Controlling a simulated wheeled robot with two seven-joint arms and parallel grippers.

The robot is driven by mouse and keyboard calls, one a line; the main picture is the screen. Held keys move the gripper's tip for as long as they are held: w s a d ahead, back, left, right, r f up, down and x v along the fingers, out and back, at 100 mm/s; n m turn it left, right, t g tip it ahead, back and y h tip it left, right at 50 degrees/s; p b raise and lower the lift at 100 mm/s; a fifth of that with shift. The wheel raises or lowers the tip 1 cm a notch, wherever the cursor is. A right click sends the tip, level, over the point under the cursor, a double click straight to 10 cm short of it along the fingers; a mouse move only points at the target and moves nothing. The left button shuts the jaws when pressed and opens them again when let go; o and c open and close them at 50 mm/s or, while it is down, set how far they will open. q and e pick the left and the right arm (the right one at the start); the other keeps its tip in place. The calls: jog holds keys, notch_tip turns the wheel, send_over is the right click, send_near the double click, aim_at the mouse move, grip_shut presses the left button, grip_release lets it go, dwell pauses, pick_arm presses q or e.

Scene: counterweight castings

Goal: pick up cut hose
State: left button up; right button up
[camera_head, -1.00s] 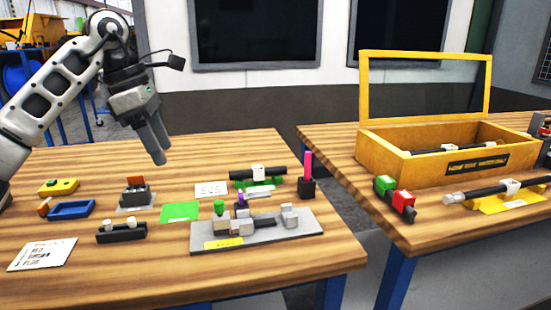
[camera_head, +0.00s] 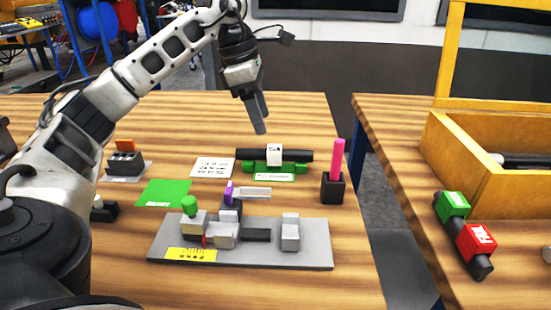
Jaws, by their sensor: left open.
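A short black hose (camera_head: 297,155) with a white tag (camera_head: 274,154) around its middle lies across a green cradle (camera_head: 220,167) at the back of the near table; it looks like the cut hose. My left gripper (camera_head: 258,115) points down above and slightly left of the tag, apart from the hose. It is open and empty, its fingers overlapping from this angle. My right gripper is not in view.
A grey fixture plate (camera_head: 320,257) with blocks lies in front of the cradle. A black holder (camera_head: 333,188) with a pink stick stands right of it. A yellow box (camera_head: 470,165) and a red-green tool (camera_head: 475,240) are on the right table (camera_head: 400,190), across a gap.

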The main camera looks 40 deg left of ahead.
aim_at(274, 148)
pick_arm(q)
jog(key=shift+d+x, duration=0.15)
jog(key=shift+x, duration=1.6)
jog(key=shift+d+x, duration=0.15)
jog(key=shift+x, duration=1.6)
jog(key=shift+w+r, duration=0.1)
jog(key=c, duration=1)
